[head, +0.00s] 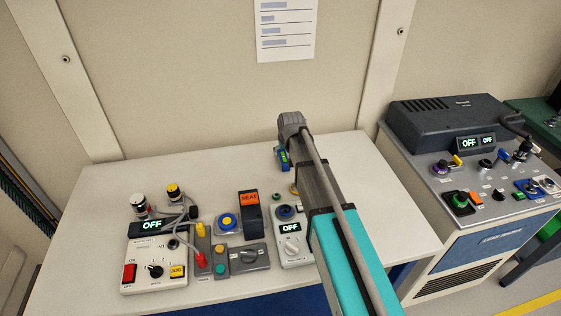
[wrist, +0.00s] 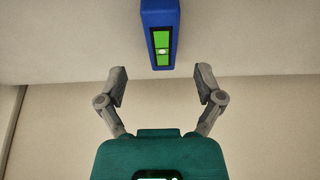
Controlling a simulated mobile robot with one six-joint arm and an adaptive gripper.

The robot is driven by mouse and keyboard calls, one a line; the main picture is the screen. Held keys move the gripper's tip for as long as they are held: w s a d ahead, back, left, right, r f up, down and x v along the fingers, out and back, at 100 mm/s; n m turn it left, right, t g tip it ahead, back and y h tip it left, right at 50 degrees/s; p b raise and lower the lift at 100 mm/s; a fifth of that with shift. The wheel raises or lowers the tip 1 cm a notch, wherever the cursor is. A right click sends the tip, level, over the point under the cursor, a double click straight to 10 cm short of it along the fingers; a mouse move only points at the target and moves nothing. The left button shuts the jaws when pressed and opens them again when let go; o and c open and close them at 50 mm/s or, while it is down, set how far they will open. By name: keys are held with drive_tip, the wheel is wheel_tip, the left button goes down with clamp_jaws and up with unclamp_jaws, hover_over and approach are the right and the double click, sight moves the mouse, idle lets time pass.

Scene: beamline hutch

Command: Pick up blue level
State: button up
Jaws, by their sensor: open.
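The blue level (wrist: 150,40) is at the top middle of the wrist view, cut off by the top edge. It is a blue block with a green window in a dark frame. My gripper (wrist: 162,72) is open and empty, with one finger on each side of the level's lower end in that view; neither finger appears to touch it. The gap in depth is hard to tell. In the head view, the level (head: 282,157) shows as a small blue and green piece on the table, just left of my arm. My gripper's fingers are hidden there.
The white table (head: 110,185) carries control boxes at the front, including a grey-white panel (head: 150,275) with cables and an orange-labelled block (head: 250,200). A grey instrument cabinet (head: 455,220) stands at the right. The table's back left is clear, with the wall behind.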

sight(284, 157)
drive_tip(key=shift+b+x, duration=2.35)
drive_tip(key=shift+x, duration=0.25)
drive_tip(key=shift+s+a+f, duration=0.1)
drive_tip(key=shift+s+f, duration=0.05)
drive_tip(key=shift+f, duration=0.1)
clamp_jaws()
